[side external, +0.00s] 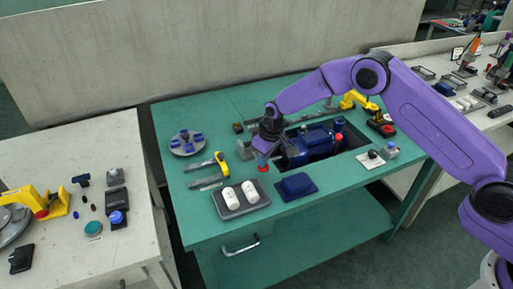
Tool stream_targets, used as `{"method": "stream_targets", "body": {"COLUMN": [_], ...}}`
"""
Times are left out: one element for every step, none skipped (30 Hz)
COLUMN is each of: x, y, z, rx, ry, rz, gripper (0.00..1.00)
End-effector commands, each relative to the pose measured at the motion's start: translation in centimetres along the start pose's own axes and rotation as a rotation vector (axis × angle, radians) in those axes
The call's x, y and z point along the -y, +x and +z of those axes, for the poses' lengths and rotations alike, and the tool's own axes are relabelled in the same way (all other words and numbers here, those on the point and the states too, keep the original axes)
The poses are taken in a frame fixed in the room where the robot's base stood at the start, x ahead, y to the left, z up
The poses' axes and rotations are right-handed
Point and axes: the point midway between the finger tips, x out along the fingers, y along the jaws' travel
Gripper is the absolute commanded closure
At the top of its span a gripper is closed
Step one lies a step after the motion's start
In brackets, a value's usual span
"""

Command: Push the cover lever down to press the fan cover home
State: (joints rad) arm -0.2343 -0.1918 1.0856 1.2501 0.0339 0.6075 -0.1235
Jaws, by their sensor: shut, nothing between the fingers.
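The blue pump motor (312,145) lies in a dark recess in the green bench. My gripper (262,155) is shut and points down at the near left end of the motor. A small red part (263,168) shows just below the fingertips; it may be the knob of the cover lever, but I cannot tell whether the fingers touch it. The fan cover and the rest of the lever are not clear, partly hidden behind my gripper. Another red knob (338,137) shows at the motor's right end.
A tray with two white cylinders (240,194) and a dark blue block (296,186) lie in front of the recess. Yellow-handled tools (208,172) and a round grey plate (187,143) lie to the left. A white plate (371,159) lies to the right.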

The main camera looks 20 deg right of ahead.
Motion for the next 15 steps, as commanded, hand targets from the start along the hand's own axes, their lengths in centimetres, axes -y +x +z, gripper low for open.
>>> {"method": "stream_targets", "body": {"x": [0.04,0.04,0.04,0.03,0.03,0.03,0.03,0.03,0.03,0.03,0.03,0.03,0.03,0.03,0.04], "y": [0.09,0.09,0.09,0.08,0.08,0.08,0.08,0.08,0.09,0.10,0.14,0.19,0.25,0.32,0.42], "z": [0.07,0.07,0.07,0.07,0.07,0.06,0.06,0.06,0.07,0.07,0.08,0.09,0.11,0.13,0.15], "rx": [0.002,0.002,0.002,0.001,0.001,0.001,0.001,0.001,0.001,0.001,0.001,0.002,0.002,0.002,0.002], "ry": [0.000,0.000,0.000,0.000,0.000,0.000,0.000,0.000,0.000,0.000,0.000,0.000,0.000,0.000,0.000], "rz": [0.000,0.000,0.000,0.000,0.000,0.000,0.000,0.000,0.000,0.000,0.000,0.000,0.000,0.000,0.000], "gripper": [1.00,1.00,1.00,1.00,1.00,1.00,1.00,1.00,1.00,1.00,1.00,1.00,1.00,1.00,1.00]}}
